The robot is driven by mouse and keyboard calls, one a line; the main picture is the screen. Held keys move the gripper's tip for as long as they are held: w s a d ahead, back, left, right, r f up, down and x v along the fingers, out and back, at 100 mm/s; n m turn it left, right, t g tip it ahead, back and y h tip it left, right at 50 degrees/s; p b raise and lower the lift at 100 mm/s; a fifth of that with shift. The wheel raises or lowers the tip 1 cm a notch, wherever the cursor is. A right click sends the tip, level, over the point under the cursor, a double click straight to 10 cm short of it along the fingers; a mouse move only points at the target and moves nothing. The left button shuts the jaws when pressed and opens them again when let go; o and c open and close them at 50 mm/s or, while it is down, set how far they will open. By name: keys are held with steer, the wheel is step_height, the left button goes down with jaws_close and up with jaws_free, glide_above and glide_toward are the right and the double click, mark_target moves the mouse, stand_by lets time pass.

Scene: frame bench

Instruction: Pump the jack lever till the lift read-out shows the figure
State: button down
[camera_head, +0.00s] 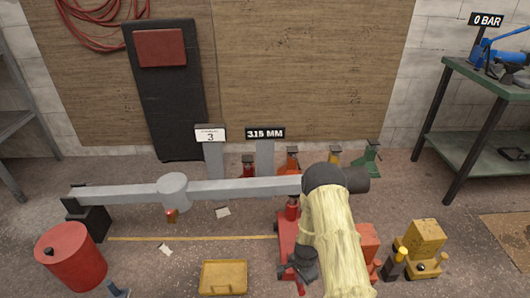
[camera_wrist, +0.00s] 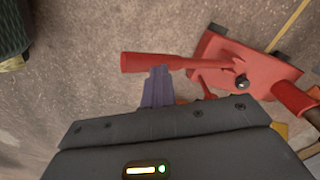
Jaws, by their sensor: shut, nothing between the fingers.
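The red jack (camera_head: 286,232) stands on the floor under the right end of a grey beam (camera_head: 240,188), partly hidden by my arm. In the wrist view the jack body (camera_wrist: 265,75) is at upper right, with its red lever (camera_wrist: 165,63) reaching left. My gripper (camera_wrist: 157,72) is shut and empty, its purple fingertips close against the lower side of the lever; I cannot tell whether they touch. The lift read-out (camera_head: 265,133) shows 315 MM, any decimal point being too small to make out. A white card (camera_head: 210,135) beside it shows 3.
A red drum (camera_head: 72,258) stands at left and a yellow tray (camera_head: 223,277) at front centre. A yellow block unit (camera_head: 423,243) is right of the jack. Several coloured stands line the back wall. A green bench (camera_head: 490,80) is at right.

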stand_by(0.9)
steer(key=shift+r+p, duration=2.1)
steer(key=shift+r, duration=0.4)
